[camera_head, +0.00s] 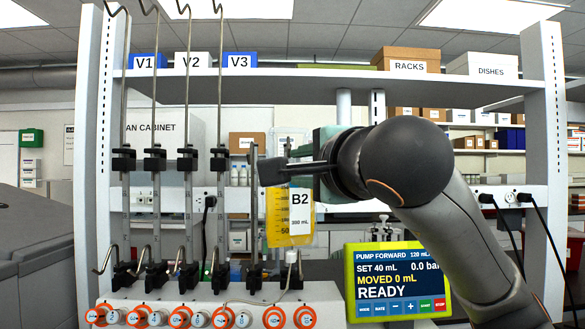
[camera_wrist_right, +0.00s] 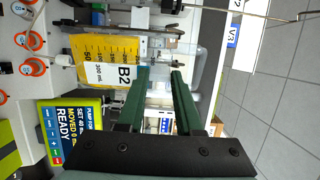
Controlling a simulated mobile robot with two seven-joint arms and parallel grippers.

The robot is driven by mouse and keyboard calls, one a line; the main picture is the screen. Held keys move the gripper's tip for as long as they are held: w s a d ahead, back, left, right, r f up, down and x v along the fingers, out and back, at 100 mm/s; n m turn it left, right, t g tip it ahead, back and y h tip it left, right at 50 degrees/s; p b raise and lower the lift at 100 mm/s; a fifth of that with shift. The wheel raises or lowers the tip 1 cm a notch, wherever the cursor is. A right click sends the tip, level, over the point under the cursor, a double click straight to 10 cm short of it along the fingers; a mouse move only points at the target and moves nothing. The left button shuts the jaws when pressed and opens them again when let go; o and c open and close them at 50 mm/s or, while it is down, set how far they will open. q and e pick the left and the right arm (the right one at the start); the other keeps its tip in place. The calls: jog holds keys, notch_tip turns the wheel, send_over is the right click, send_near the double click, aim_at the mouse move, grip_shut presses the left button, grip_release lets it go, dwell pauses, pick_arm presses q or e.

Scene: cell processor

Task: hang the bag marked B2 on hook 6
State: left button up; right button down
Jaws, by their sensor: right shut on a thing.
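The bag marked B2 (camera_head: 279,214) is a clear pouch with yellow liquid and a white label; it hangs upright in the middle of the head view. It also shows sideways in the right wrist view (camera_wrist_right: 105,62). My right gripper (camera_head: 303,160) is shut on the bag's upper part, its green fingers (camera_wrist_right: 160,72) in front of the bag in the wrist view. Tall rods with upper hooks (camera_head: 184,8) stand left of the bag, and lower hooks (camera_head: 180,262) sit near their bases. My left gripper is not in view.
A white manifold (camera_head: 330,291) with orange-ringed knobs lies below the rods. A pump screen (camera_head: 398,281) reads READY at the lower right. A shelf (camera_head: 300,84) with boxes runs above, between white posts (camera_head: 543,150). A thin tube runs below the bag.

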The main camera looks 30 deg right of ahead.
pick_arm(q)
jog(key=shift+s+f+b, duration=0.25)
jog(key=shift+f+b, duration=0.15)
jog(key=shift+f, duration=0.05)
pick_arm(e)
jog(key=w+d+f, duration=0.2)
jog(key=w+d, duration=0.2)
jog(key=w, duration=0.3)
jog(key=shift+w+d+f, duration=0.25)
jog(key=shift+d, duration=0.1)
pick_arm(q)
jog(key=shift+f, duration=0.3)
pick_arm(e)
jog(key=shift+f, duration=0.25)
grip_release()
jog(key=shift+f, duration=0.1)
dwell(0.8)
